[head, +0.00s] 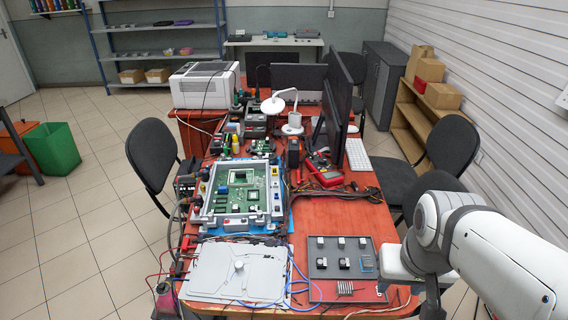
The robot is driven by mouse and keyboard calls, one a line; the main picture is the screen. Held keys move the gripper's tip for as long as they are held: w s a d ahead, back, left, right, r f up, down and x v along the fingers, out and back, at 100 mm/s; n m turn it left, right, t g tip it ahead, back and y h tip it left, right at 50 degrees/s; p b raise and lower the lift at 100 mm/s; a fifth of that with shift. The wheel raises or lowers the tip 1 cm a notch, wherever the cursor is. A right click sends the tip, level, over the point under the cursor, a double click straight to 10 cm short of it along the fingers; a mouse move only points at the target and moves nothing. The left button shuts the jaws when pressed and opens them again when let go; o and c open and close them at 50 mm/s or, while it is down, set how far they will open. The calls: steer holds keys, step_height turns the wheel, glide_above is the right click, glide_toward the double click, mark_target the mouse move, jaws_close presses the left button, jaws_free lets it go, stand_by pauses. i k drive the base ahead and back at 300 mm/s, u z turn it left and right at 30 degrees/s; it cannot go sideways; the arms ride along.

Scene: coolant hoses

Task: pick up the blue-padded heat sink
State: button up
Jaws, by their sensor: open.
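A dark grey tray (327,270) lies on the front right of the red-orange bench and holds several small black-and-white blocks. A silvery finned part (345,288) lies near the tray's front edge. My white arm comes in from the right and bends down beside the bench, to the right of the tray. My gripper's fingers do not show.
A light grey panel (238,277) with blue and red hoses or wires around it lies left of the tray. Behind it stands a green circuit board (236,188) in a frame. Monitors (336,100), a white lamp (283,101) and black chairs (153,153) stand farther back.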

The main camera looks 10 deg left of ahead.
mark_target(366, 264)
steer(key=k, duration=1.15)
steer(key=u, duration=0.4)
steer(key=i, duration=1.55)
steer(key=z, duration=0.25)
